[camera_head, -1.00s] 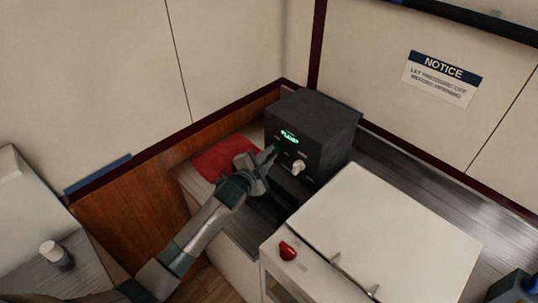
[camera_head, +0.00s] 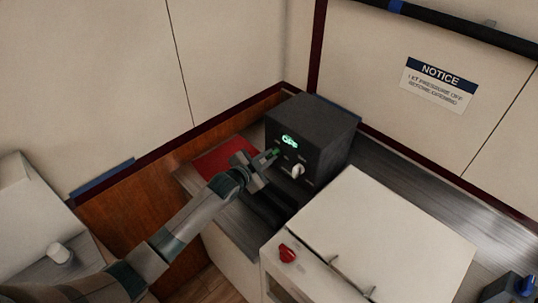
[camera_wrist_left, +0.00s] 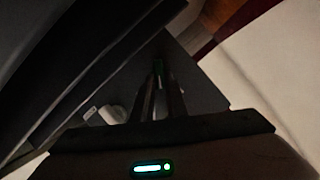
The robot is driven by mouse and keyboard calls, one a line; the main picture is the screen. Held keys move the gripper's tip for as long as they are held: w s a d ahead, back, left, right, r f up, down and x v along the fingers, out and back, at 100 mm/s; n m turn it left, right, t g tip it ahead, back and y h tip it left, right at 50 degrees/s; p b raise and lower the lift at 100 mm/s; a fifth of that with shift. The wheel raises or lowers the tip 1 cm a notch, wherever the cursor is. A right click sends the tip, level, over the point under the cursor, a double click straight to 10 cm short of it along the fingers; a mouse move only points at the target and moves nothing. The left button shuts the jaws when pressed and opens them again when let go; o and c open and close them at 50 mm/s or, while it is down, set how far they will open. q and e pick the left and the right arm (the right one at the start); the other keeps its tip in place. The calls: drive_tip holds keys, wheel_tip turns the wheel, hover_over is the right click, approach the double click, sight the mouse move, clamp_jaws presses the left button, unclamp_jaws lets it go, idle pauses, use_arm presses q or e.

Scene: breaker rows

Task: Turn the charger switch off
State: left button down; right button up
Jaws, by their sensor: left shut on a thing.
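The charger is a black box (camera_head: 311,128) on the counter in the corner, with a lit green display (camera_head: 290,140) that appears to read OFF. A small green switch (camera_head: 274,152) sits on its front, left of a white knob (camera_head: 297,171). My left gripper (camera_head: 269,158) is at the front face, shut on the green switch. The fingertips hide part of the switch. My right gripper is not in view.
A red cloth or mat (camera_head: 222,160) lies left of the charger. A white cabinet (camera_head: 375,235) with a red knob (camera_head: 287,253) stands in front right. A notice sign (camera_head: 438,84) hangs on the wall.

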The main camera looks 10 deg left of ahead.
use_arm(q)
drive_tip(key=shift+w+a+n+g+h, duration=0.1)
drive_tip(key=shift+a+n+g+h, duration=0.15)
drive_tip(key=shift+n+g+h, duration=0.25)
drive_tip(key=shift+n, duration=0.4)
drive_tip(key=shift+w+a+n+g+h+b, duration=0.15)
drive_tip(key=shift+n+g+h+b, duration=0.25)
drive_tip(key=shift+n+b, duration=0.6)
drive_tip(key=shift+n+h+b, duration=0.4)
drive_tip(key=shift+b, duration=0.45)
drive_tip(key=shift+r, duration=0.1)
drive_tip(key=c, duration=1.8)
unclamp_jaws()
drive_tip(key=shift+o, duration=0.2)
drive_tip(key=shift+a, duration=0.15)
